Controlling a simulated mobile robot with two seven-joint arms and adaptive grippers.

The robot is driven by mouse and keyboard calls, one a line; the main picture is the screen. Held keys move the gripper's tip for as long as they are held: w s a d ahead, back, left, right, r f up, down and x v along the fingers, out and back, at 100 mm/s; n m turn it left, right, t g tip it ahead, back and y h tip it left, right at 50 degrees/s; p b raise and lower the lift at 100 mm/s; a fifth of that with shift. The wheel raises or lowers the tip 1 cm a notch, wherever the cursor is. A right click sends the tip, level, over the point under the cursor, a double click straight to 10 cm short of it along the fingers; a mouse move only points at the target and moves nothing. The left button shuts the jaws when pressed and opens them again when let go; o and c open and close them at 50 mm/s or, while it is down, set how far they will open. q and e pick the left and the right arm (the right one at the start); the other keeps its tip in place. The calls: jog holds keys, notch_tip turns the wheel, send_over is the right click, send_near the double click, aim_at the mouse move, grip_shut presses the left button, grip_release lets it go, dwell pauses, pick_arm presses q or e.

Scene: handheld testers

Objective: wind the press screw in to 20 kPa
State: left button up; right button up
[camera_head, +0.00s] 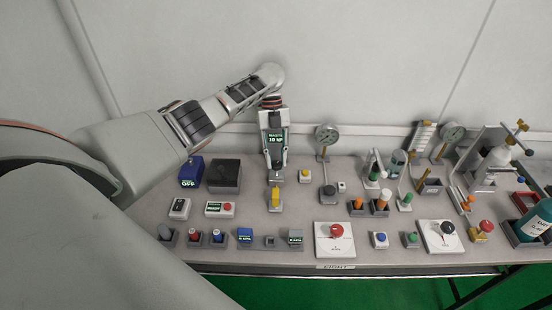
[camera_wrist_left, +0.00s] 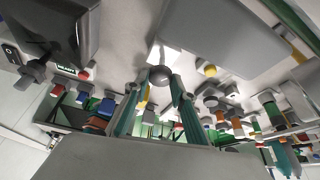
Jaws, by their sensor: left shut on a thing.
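My left gripper (camera_head: 275,181) reaches down at the back middle of the bench, above a yellow piece (camera_head: 274,197) on a small stand. In the left wrist view its fingers (camera_wrist_left: 162,82) close around a dark round knob (camera_wrist_left: 160,75), which I take to be the press screw's head. The fingers hide that knob in the head view. A green-lit display (camera_head: 276,139) reading MASTER and about 10 kPa shows at the gripper; I cannot tell how it is mounted. My right gripper is in neither view.
A round dial gauge (camera_head: 327,135) stands right of the gripper, with another gauge (camera_head: 453,132) farther right. A dark box (camera_head: 224,175) and a blue OFF unit (camera_head: 191,171) stand to the left. Several small testers and knobs crowd the front of the bench (camera_head: 290,226).

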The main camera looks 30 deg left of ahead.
aim_at(276, 162)
pick_arm(q)
jog(key=shift+a+r, duration=0.1)
jog(key=o, duration=1.1)
notch_tip(276, 162, up, 10)
jog(key=shift+f, duration=0.1)
